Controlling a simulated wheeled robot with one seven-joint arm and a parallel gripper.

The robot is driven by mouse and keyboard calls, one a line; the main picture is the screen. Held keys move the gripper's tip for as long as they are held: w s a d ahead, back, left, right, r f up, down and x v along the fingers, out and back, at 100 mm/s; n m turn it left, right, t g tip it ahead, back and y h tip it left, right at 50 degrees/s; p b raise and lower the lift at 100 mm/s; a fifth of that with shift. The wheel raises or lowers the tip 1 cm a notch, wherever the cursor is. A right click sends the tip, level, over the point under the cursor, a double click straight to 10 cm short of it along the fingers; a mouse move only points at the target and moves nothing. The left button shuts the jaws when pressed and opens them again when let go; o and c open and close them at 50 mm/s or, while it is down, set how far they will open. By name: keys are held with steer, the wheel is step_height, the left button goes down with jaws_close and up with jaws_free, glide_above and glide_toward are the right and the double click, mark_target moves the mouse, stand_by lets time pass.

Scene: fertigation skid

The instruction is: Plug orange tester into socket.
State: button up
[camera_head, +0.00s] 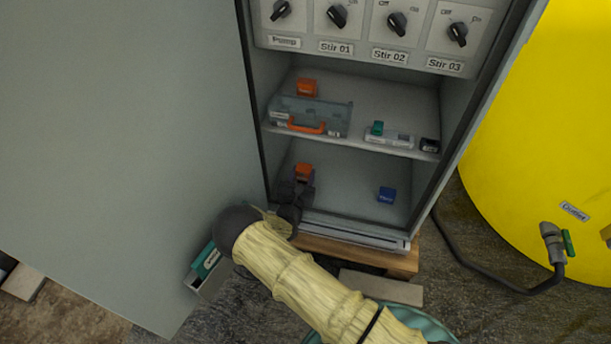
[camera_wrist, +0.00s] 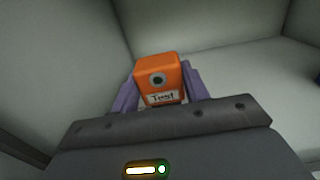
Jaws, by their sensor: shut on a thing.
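The orange tester (camera_head: 303,170) is a small orange block in the lower compartment of the cabinet, at its left side. In the wrist view the orange tester (camera_wrist: 160,68) shows a round dark port with a pale ring and a white label that seems to read "Test". My gripper (camera_head: 302,180) is shut on it, with a purple finger on each side in the wrist view (camera_wrist: 160,90). The tester's underside and far side are hidden. I cannot make out a socket for certain in either view.
A second orange block (camera_head: 307,87) stands on the upper shelf (camera_head: 395,100), behind a grey-teal case (camera_head: 310,115). A pale device with a green part (camera_head: 388,134) is to the right. A blue block (camera_head: 387,194) sits on the lower floor. Cabinet walls are close on the left.

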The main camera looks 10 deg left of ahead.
mark_target(297, 179)
steer(key=shift+a, duration=0.95)
steer(key=shift+r, duration=0.1)
steer(key=shift+p, duration=0.45)
stand_by(0.7)
steer(key=shift+f, duration=0.65)
steer(key=shift+f, duration=0.2)
steer(key=shift+f+b, duration=0.25)
steer(key=shift+b, duration=0.05)
steer(key=shift+f, duration=0.3)
